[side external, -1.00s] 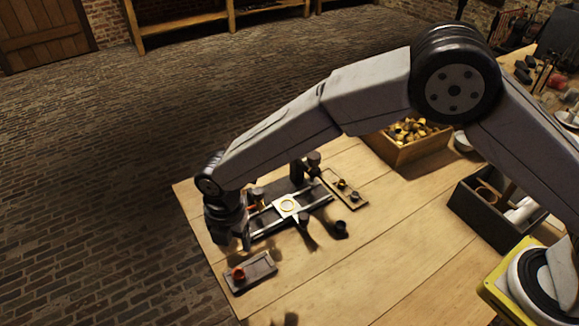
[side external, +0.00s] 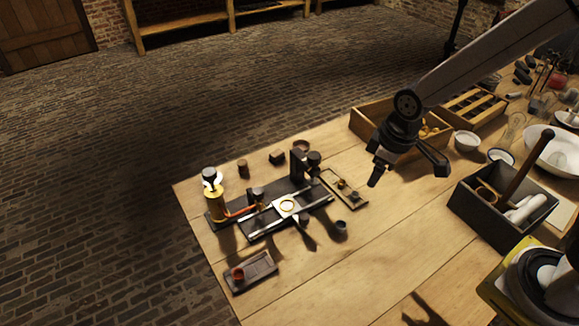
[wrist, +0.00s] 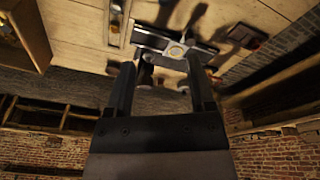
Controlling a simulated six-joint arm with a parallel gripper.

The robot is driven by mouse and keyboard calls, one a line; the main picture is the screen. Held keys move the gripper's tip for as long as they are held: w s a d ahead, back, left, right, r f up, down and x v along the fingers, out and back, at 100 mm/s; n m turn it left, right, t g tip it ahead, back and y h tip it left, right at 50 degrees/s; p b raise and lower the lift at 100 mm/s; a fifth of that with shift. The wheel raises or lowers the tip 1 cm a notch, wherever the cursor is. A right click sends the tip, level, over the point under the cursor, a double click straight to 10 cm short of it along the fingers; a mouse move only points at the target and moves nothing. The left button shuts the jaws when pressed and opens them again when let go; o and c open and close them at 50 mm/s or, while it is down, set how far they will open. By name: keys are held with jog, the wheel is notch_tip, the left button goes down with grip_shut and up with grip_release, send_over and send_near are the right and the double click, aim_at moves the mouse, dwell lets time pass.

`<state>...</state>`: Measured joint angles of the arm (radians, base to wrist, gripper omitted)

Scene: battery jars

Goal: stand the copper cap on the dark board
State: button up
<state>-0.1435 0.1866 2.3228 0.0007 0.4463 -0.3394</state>
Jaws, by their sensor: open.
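The small copper-red cap (side external: 238,274) stands on the left part of a small dark board (side external: 263,268) near the table's front-left edge. It looks upright. The board shows as a dark reddish rectangle in the wrist view (wrist: 252,38); the cap is not clear there. My gripper (side external: 408,171) is open and empty above the table, well to the right of the cap and board. Its two spread fingers show in the wrist view (wrist: 160,75) with nothing between them.
An apparatus with rails (side external: 262,226) and a brass column (side external: 214,203) stands behind the board. A dark cup (side external: 340,228) and a small tray (side external: 352,200) are beside it. A wooden box (side external: 370,119) and a dark toolbox (side external: 498,222) stand right.

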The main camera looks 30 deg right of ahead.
jog(key=s+d+m, duration=0.5)
jog(key=s, duration=0.1)
jog(key=shift+m, duration=0.3)
dwell(0.9)
